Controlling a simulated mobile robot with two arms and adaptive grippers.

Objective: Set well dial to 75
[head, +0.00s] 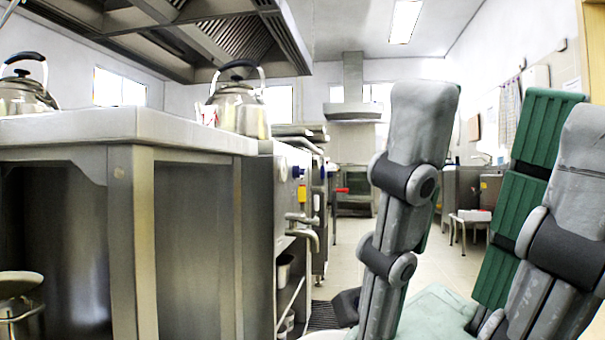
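No dial marked as the well dial can be told apart. Small knobs, one whitish (283,168) and one blue (297,172), sit on the side of the steel cooking unit (262,220), seen at a steep angle. No setting can be read. My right gripper (490,105) stands close to the camera at the right, fingers upward. Its grey fingers with green inner pads are spread apart, with nothing between them. It is well apart from the knobs. My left gripper is not in view.
A steel counter (110,132) with kettles (238,105) fills the left. A valve pipe (302,219) juts from the cooking unit into the aisle. A hood (180,30) hangs above. Clear tiled floor (352,262) runs down the aisle. A low stool (471,217) stands at the back right.

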